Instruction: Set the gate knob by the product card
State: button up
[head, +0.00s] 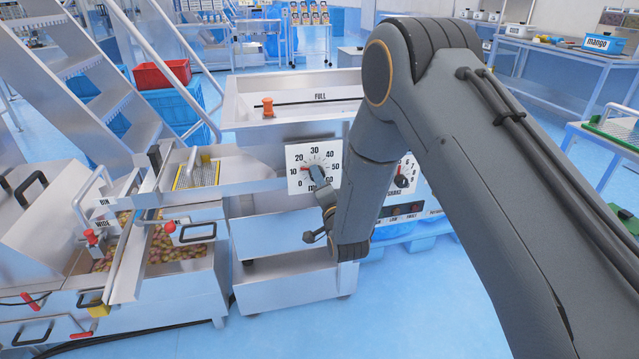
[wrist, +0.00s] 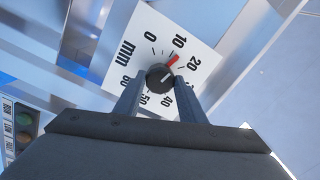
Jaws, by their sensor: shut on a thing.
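The gate knob (wrist: 159,77) is a round black knob at the middle of a white square dial plate (wrist: 196,62) marked 0 to 60 mm. My gripper (wrist: 157,86) is shut on it, one finger on each side. The knob's red pointer (wrist: 173,61) points between 10 and 20. In the head view the dial plate (head: 296,155) faces me on the steel machine, and my gripper (head: 317,182) is against it, covering part of the knob and lower numbers. I cannot make out a product card.
Above the dial is a steel hopper (head: 246,117) with an orange slider (head: 268,106) and the word FULL. A second dial (head: 402,176) is partly behind my arm. Steel bins (head: 188,222) with handles stand left. Blue floor is open in front.

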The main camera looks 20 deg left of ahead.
jog(key=m+b, duration=0.1)
jog(key=m, duration=0.5)
jog(key=shift+b, duration=0.3)
jog(key=shift+m, duration=0.3)
jog(key=o, duration=1)
jog(key=shift+o, duration=0.2)
jog(key=v, duration=0.8)
jog(key=shift+a+b, duration=0.2)
jog(key=shift+b, duration=0.1)
